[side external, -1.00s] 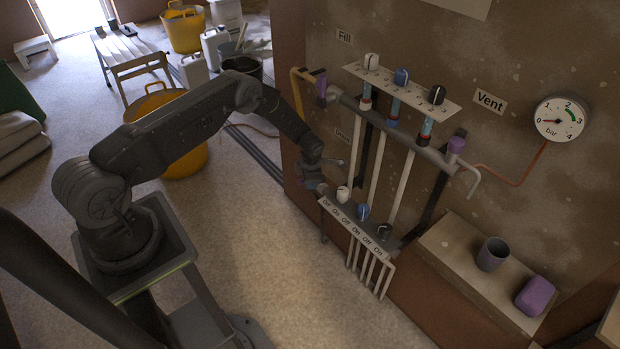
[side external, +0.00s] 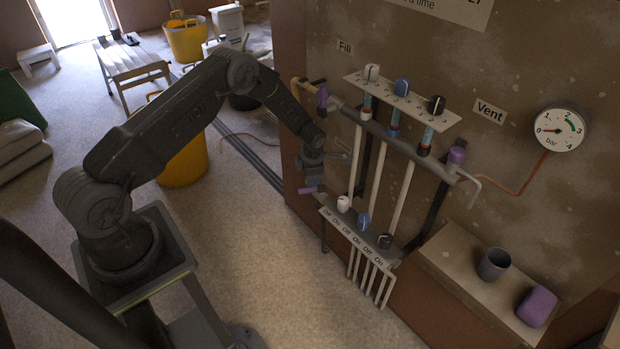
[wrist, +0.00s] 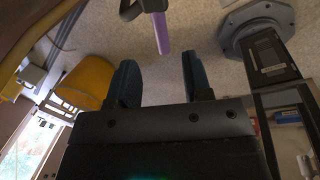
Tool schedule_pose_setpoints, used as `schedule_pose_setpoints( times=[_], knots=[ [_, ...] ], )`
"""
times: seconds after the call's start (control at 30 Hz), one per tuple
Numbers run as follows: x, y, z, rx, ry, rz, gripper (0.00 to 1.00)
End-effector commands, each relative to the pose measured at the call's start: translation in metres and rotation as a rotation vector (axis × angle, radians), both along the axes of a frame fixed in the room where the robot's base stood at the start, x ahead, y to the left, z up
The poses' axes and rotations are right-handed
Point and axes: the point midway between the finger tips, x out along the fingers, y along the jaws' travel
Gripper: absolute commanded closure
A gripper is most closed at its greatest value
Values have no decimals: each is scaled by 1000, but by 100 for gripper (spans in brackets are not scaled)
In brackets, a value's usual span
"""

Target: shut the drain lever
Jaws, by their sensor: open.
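The drain lever (side external: 308,190) has a purple handle at the left end of the lower manifold (side external: 352,228). It sticks out to the left, roughly in line with the manifold. In the wrist view its purple handle (wrist: 162,33) lies just beyond the fingertips, between their lines and apart from them. My gripper (side external: 310,178) is just above the lever in the side view; its fingers are small and dark there. The wrist view shows my gripper (wrist: 158,62) open, with nothing between its two blue-padded fingers. My wrist partly hides the wall label behind it.
White, blue and black knobs line both manifolds. A gauge (side external: 560,128) hangs right. A cup (side external: 494,264) and purple block (side external: 537,306) rest on the shelf. Floor at front is clear.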

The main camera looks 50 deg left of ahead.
Motion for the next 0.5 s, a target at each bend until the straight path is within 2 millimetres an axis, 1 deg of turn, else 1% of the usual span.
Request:
schedule_pose_setpoints(
  times=[0.13, 0.27, 0.3, 0.5],
  knots=[
    [1, 0, 22, 1, -3, 1, 55],
    [1, 0, 55, 1, -6, 1, 55],
    [-4, 9, 42, 9, -21, -17, 55],
    [-12, 46, 18, 56, -164, -143, 55]
  ],
)
